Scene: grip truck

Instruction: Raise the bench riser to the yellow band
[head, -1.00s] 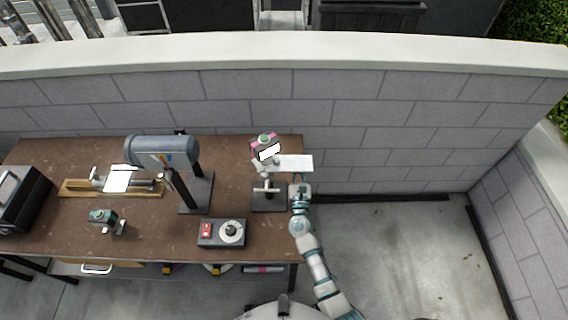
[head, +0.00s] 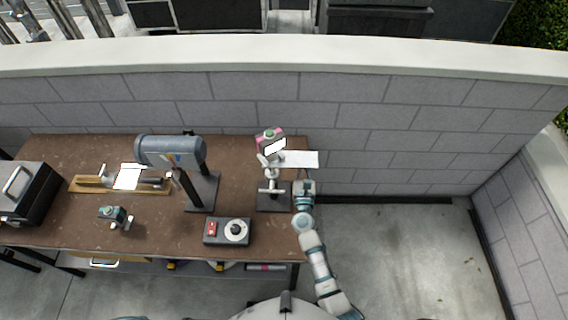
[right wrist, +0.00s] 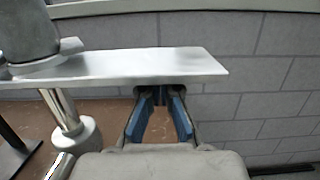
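The bench riser (head: 272,188) stands at the right end of the brown bench, with a dark base, a metal post with a cross handle, and a flat pale plate (head: 301,159) reaching right. In the right wrist view the plate (right wrist: 150,65) crosses above my fingers. No yellow band is distinguishable. My right gripper (head: 305,184) is at the bench's right edge, under the plate. In its wrist view the gripper (right wrist: 160,95) has blue-padded fingers with a gap between them; their tips are close under the plate, contact unclear. My left gripper is out of view.
A pink and black device (head: 268,141) sits on top of the riser. A control box (head: 227,231) with a dial, a grey machine (head: 170,152) and a small teal tool (head: 113,215) are on the bench (head: 150,230). A block wall (head: 400,140) stands behind; floor is clear at right.

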